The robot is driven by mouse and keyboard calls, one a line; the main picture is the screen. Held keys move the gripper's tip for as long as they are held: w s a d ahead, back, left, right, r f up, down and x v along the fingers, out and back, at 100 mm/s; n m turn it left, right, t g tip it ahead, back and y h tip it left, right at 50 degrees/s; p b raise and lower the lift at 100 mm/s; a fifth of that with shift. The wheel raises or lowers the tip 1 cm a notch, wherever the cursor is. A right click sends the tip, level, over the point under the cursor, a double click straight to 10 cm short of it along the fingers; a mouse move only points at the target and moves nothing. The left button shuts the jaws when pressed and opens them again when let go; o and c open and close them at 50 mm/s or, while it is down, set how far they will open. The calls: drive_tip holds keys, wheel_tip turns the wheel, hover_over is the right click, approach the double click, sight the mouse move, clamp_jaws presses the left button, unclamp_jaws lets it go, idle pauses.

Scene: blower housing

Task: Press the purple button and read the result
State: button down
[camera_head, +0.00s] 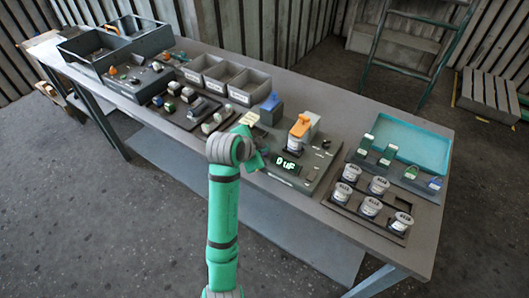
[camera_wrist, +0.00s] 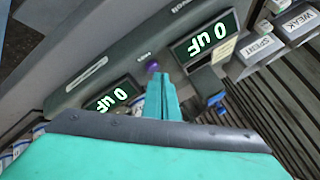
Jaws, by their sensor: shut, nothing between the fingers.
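The purple button (camera_wrist: 152,66) sits on the dark tester panel between two displays in the wrist view. The shut, empty fingers of my gripper (camera_wrist: 163,82) are just below it in the picture; I cannot tell whether they touch it. One display (camera_wrist: 207,40) reads "0 uF", and the other display (camera_wrist: 112,97) also reads "0 uF". In the head view the tester (camera_head: 310,179) shows one green "0 uF" display (camera_head: 287,164). My gripper (camera_head: 260,158) is at its left side, and my arm hides the button there. A white can (camera_head: 295,143) stands on the tester under an orange clamp (camera_head: 300,126).
A rack (camera_head: 366,212) with several white cans stands to the right, before a teal tray (camera_head: 410,146). Grey bins (camera_head: 246,90) line the back; two labels read "SPENT" and "WEAK" in the wrist view. A blue part (camera_head: 270,103) stands behind my gripper.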

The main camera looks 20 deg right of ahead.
drive_tip(key=shift+f, duration=0.3)
drive_tip(key=shift+r, duration=0.2)
idle(0.4)
drive_tip(key=shift+a+r, duration=0.15)
drive_tip(key=shift+r, duration=0.5)
drive_tip(key=shift+s+r, duration=0.1)
wheel_tip(320, 180, up, 5)
drive_tip(key=shift+f, duration=0.1)
idle(0.4)
idle(0.4)
